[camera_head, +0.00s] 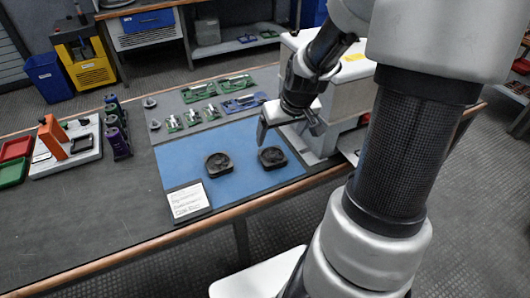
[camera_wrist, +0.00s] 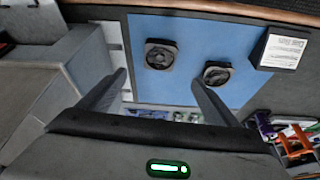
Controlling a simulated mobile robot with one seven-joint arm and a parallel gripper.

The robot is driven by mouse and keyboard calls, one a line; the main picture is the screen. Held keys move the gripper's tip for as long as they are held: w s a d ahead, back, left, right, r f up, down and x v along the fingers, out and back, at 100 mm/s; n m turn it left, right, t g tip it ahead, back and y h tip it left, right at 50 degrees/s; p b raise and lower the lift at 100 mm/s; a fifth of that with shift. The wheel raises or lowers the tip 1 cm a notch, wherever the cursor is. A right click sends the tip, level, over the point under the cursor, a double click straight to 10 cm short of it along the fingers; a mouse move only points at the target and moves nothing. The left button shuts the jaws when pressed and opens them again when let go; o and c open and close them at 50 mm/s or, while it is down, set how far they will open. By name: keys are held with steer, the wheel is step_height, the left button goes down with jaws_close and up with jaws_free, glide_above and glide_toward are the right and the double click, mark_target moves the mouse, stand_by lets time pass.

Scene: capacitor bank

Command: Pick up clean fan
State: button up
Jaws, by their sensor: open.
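Two square dark fans lie flat on the blue mat (camera_head: 180,156). The left fan (camera_head: 219,164) is closer to the white printed card (camera_head: 188,201); the right fan (camera_head: 271,157) is closer to my gripper (camera_head: 291,131). In the wrist view, the right fan (camera_wrist: 160,53) is ahead between the fingertips, and the left fan (camera_wrist: 217,73) is beside the right finger. My gripper (camera_wrist: 160,78) is open and empty, above the mat and apart from both fans. I cannot tell which fan is clean; the card's text is too small to read.
A white and grey machine (camera_head: 335,105) stands at the table's right, close to my arm. Green and blue parts (camera_head: 205,87) lie behind the mat. An orange-handled fixture (camera_head: 55,140) and purple-and-green items (camera_head: 117,130) are left. The dark tabletop (camera_head: 95,215) at front left is clear.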

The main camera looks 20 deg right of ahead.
steer(key=b, duration=0.3)
glide_toward(272, 154)
steer(key=x, duration=0.2)
steer(key=shift+a+f, duration=0.15)
steer(key=shift+f, duration=0.25)
steer(key=shift+b+x, duration=1.4)
steer(key=shift+x, duration=1.4)
steer(key=shift+w+f, duration=0.15)
steer(key=c, duration=1.2)
